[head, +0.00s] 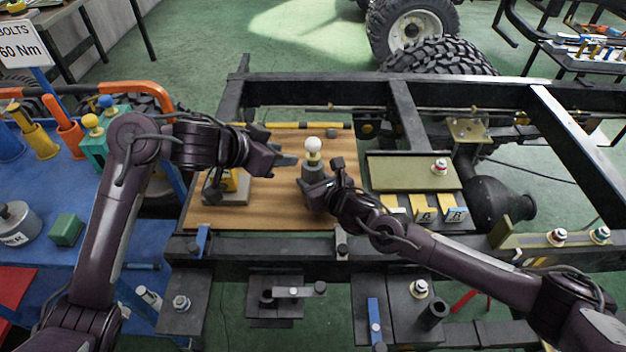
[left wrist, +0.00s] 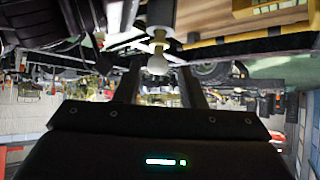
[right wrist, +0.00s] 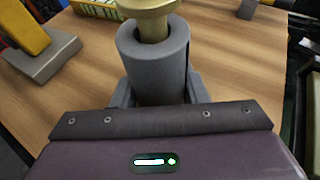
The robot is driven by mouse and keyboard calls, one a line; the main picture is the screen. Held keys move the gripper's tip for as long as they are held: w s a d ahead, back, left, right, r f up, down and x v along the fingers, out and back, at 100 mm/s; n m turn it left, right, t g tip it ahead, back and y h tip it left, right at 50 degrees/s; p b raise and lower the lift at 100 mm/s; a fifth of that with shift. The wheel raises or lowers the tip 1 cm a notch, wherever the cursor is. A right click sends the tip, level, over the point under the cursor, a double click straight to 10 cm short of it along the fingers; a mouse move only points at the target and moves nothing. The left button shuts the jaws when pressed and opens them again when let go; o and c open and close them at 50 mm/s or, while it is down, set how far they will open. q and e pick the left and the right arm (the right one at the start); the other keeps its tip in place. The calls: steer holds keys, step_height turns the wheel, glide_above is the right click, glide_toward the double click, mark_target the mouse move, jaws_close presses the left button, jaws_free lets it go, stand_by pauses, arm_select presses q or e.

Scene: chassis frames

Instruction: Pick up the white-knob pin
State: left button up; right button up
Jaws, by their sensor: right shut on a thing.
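The white-knob pin (head: 312,146) stands upright in a grey cylindrical holder (head: 313,170) above the wooden board. Its brass shaft (right wrist: 152,22) goes into the top of the holder (right wrist: 154,58) in the right wrist view. My right gripper (head: 316,186) is shut on the holder, with a finger on each side. My left gripper (head: 288,160) is open and empty, just left of the pin. In the left wrist view the white knob (left wrist: 157,65) shows between the spread fingers, apparently ahead of their tips. The knob is out of the right wrist view.
The wooden board (head: 265,215) lies inside a dark chassis frame (head: 300,93). A grey block with a yellow part (head: 226,188) stands on the board below my left gripper. An olive plate (head: 408,170) and yellow labelled blocks (head: 425,212) sit right of the board. A blue bench (head: 60,180) is at left.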

arm_select(q)
steer(key=o, duration=0.4)
steer(key=shift+w+d+r, duration=0.1)
steer(key=shift+w, duration=0.1)
steer(key=shift+c, duration=0.2)
steer(key=shift+o, duration=0.2)
steer(key=w+d+r+n+t+y, duration=0.2)
steer(key=w+d+r+n+y, duration=0.1)
steer(key=w+n, duration=0.4)
steer(key=shift+w+r+y, duration=0.65)
steer(key=shift+r+y, duration=0.15)
steer(key=shift+y, duration=0.2)
steer(key=n+g+y, duration=0.4)
steer(key=n+g, duration=0.1)
glide_toward(312, 150)
steer(key=w, duration=0.2)
steer(key=x, duration=1.1)
steer(key=shift+s+f, duration=0.2)
steer(key=shift+f, duration=0.25)
